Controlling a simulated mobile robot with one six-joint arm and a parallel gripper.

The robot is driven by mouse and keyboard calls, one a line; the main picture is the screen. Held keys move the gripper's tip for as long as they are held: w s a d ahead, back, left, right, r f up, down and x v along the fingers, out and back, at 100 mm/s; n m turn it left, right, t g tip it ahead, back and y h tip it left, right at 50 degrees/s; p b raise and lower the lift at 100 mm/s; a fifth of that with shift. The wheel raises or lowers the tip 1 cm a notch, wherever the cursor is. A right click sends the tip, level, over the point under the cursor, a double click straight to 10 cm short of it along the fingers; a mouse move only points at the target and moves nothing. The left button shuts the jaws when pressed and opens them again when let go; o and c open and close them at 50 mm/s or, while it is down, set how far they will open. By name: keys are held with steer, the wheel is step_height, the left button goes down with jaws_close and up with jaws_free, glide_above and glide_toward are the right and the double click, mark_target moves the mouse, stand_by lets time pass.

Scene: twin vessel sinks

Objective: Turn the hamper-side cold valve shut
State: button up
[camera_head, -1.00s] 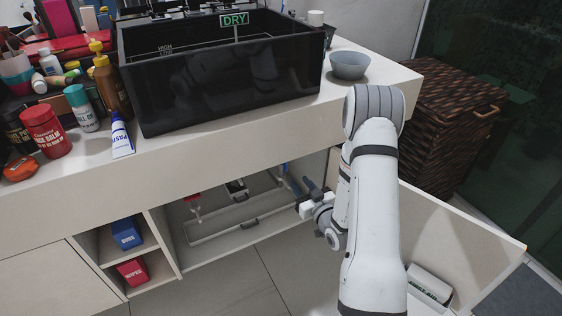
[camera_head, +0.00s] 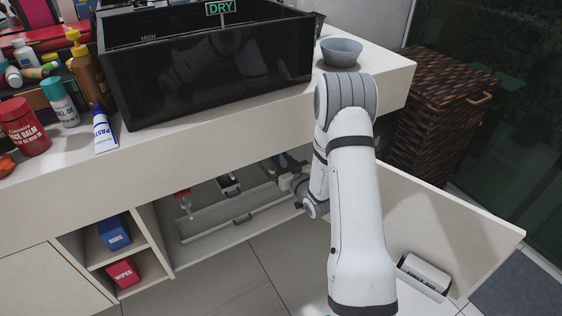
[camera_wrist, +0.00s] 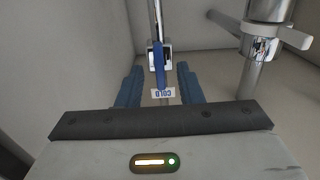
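In the wrist view, a blue valve lever (camera_wrist: 158,62) sits on a thin chrome pipe (camera_wrist: 154,14), with a white COLD tag (camera_wrist: 163,92) below it. The lever appears in line with the pipe. My gripper (camera_wrist: 160,70) is open, with one blue finger on each side of the lever. Gaps show between the fingers and the lever; I see no contact. In the head view my gripper (camera_head: 278,168) reaches into the open cabinet under the sink, partly hidden by the counter edge and my wrist. The wicker hamper (camera_head: 440,110) stands at right.
A thicker chrome pipe with a white lever fitting (camera_wrist: 280,32) stands right of my gripper in the wrist view. A red valve handle (camera_head: 182,193) is further left inside the cabinet. The open cabinet door (camera_head: 440,225) is right of my arm; the counter overhangs above.

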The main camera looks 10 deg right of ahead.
jaws_close()
steer(key=shift+m, duration=0.3)
steer(key=m, duration=0.4)
steer(key=shift+d, duration=0.15)
steer(key=m, duration=0.4)
steer(key=shift+d+m, duration=0.1)
steer(key=shift+m, duration=0.3)
steer(key=shift+f+m+p, duration=0.15)
steer(key=shift+m+p, duration=0.3)
steer(key=shift+m, duration=1.65)
steer(key=shift+f+m+p, duration=0.1)
steer(key=shift+m+p, duration=0.3)
steer(key=shift+m, duration=1.7)
